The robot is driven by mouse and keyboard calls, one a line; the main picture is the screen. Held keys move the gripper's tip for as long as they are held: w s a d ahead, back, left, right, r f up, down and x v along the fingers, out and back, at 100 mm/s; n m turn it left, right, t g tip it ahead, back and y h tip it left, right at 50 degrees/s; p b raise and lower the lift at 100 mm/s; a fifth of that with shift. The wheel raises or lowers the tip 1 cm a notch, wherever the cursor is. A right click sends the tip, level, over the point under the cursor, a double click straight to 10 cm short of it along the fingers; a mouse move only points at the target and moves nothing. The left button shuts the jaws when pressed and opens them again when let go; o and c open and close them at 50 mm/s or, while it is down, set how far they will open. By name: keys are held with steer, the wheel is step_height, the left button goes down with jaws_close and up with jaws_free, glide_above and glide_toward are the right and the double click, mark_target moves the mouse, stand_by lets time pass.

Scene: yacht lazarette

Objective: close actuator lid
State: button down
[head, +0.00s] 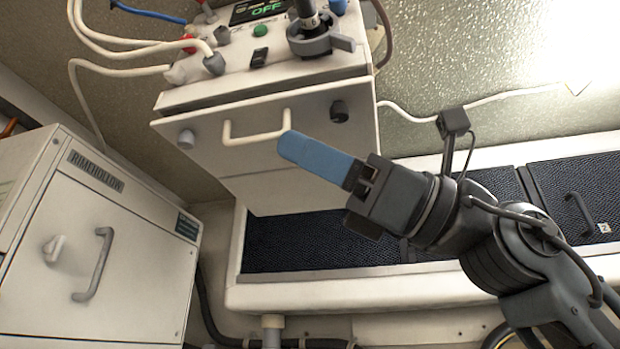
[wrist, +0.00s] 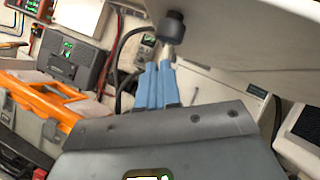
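A pale wall-mounted box (head: 265,92) carries controls and an OFF display on top. Its front panel (head: 235,155), with a bar handle (head: 257,133), slants out from the box; I take it for the actuator lid, though no label on it is readable. A grey knob sits at its left and a black knob (head: 339,111) at its right. My gripper (head: 287,146) has its blue fingers close together, just in front of the panel near the handle's right end. In the wrist view the fingers (wrist: 157,68) lie side by side, near a dark knob (wrist: 171,26); contact cannot be told.
A cream cabinet (head: 115,240) with a grey handle stands at left. A pale bench (head: 400,288) with dark textured panels runs below and right. Hoses and cables hang around the box. The wrist view shows an orange-and-grey case (wrist: 45,95) at left.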

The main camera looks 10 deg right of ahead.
steer(key=shift+s+a+r, duration=0.2)
steer(key=shift+s+r, duration=0.15)
steer(key=shift+r, duration=0.3)
steer(key=s+d+f+b, duration=0.1)
steer(key=d+f+b, duration=0.4)
steer(key=d+f, duration=0.4)
steer(key=shift+s+d+f+b, duration=0.15)
steer(key=shift+s+f+b, duration=0.05)
steer(key=shift+f+b, duration=0.15)
